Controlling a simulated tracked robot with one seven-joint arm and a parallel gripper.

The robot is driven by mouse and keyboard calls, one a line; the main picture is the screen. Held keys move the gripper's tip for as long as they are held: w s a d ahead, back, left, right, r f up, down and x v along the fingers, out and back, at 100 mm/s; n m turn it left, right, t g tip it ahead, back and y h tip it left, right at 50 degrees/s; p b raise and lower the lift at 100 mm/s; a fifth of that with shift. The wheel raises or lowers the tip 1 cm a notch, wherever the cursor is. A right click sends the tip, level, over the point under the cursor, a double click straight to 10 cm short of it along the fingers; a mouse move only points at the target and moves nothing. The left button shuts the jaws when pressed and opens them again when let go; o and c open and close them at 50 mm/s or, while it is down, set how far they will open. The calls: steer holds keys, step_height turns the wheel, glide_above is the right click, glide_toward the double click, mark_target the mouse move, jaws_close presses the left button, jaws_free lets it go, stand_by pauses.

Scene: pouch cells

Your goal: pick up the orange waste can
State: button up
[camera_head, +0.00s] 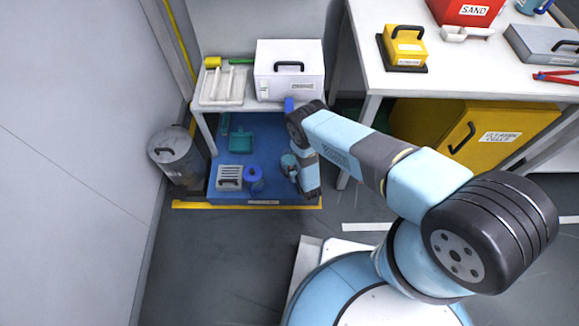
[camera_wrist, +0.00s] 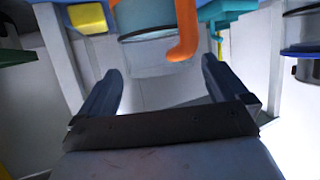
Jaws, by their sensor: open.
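My gripper (camera_wrist: 160,70) is open in the wrist view, its two dark fingers apart with nothing touching them. Ahead of the fingers, at the top of the wrist view, is a clear-grey round container (camera_wrist: 150,58) with a teal band and an orange curved handle (camera_wrist: 184,38); its top is cut off by the frame. I cannot tell whether this is the orange waste can. In the head view no plainly orange can shows. My arm reaches over the low shelf's front, and its wrist end hides part of the blue shelf floor.
A grey lidded bin (camera_head: 178,158) stands left of the blue low shelf (camera_head: 225,197). A teal dustpan (camera_head: 241,142), a grey box (camera_head: 229,177) and a blue item (camera_head: 253,180) are on it. A white case (camera_head: 290,72) is on top. A yellow cabinet (camera_head: 455,132) is to the right.

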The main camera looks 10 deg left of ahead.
mark_target(286, 152)
steer(key=shift+x, duration=2.3)
steer(key=c, duration=1.5)
steer(key=shift+r, duration=0.1)
steer(key=shift+c, duration=0.8)
steer(key=shift+w+r, duration=0.1)
steer(key=shift+r, duration=0.05)
